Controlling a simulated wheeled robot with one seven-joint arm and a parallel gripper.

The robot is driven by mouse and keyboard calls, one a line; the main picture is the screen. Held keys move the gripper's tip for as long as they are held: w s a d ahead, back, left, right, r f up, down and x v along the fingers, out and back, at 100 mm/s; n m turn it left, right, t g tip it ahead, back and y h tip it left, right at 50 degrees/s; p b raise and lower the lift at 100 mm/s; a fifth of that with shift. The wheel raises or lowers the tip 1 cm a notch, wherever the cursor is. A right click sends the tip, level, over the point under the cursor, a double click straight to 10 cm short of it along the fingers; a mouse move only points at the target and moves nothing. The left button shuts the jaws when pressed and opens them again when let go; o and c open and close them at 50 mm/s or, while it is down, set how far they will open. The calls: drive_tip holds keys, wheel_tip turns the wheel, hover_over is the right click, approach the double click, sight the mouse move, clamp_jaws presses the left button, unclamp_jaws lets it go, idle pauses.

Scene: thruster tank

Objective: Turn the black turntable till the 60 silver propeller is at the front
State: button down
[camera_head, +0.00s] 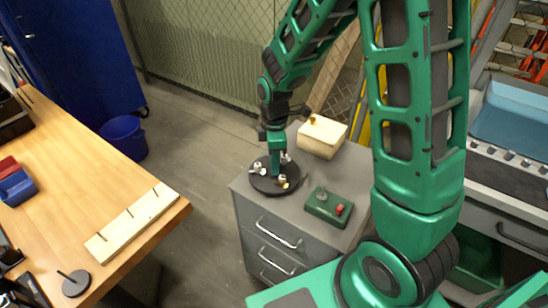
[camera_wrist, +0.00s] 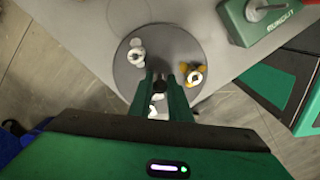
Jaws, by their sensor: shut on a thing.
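The black turntable (camera_head: 260,184) lies on the grey cabinet top near its far left corner; it also shows as a dark disc in the wrist view (camera_wrist: 165,42). Around it stand a pale, silver-looking propeller (camera_wrist: 136,56) at upper left, a yellow propeller with a white hub (camera_wrist: 195,76) at right, and another pale one (camera_wrist: 156,106) at the bottom, partly hidden by my fingers. I cannot read any size markings, so which is the 60 is unclear. My gripper (camera_wrist: 162,88) points down over the disc's middle, shut on a small dark post (camera_wrist: 160,87). It also shows in the head view (camera_head: 275,168).
A cream box (camera_head: 321,138) stands behind. A wooden bench (camera_head: 95,185) with a slotted board (camera_head: 132,222) is at left, across a floor gap with a blue bin (camera_head: 124,138).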

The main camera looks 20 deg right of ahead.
drive_tip(key=shift+w+d, duration=0.15)
drive_tip(key=shift+d, duration=0.05)
drive_tip(key=shift+n, duration=1.7)
drive_tip(key=shift+w+a+r+n, duration=0.1)
drive_tip(key=shift+n, duration=1)
drive_tip(key=c, duration=1.8)
unclamp_jaws()
drive_tip(key=shift+o, duration=0.4)
